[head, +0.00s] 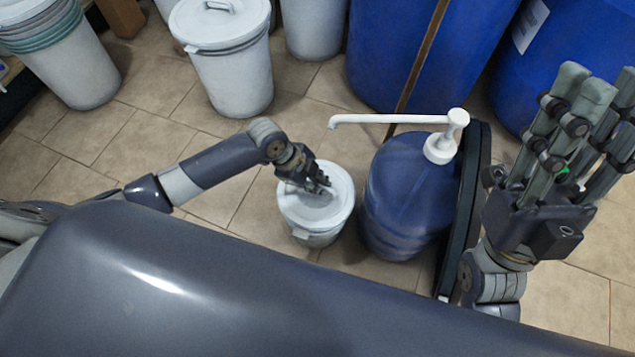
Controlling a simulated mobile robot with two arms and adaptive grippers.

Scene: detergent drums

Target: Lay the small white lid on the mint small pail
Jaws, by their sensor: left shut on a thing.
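The small white lid (335,204) is at the mouth of the small pail (320,239), a pale whitish-mint pail standing on the tiled floor left of the blue jug. The lid covers the pail's top from this view; I cannot tell whether it rests on the rim or is held just above it. My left gripper (318,185) comes down from the left over the lid and is shut on it near its middle, hiding the grip itself. My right gripper (597,95) is raised at the right, fingers pointing up and apart, empty and away from the pail.
A blue jug (402,190) with a white pump (440,147) stands close right of the pail, its spout reaching left. Larger white lidded pails (232,78) and blue drums (425,50) stand behind.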

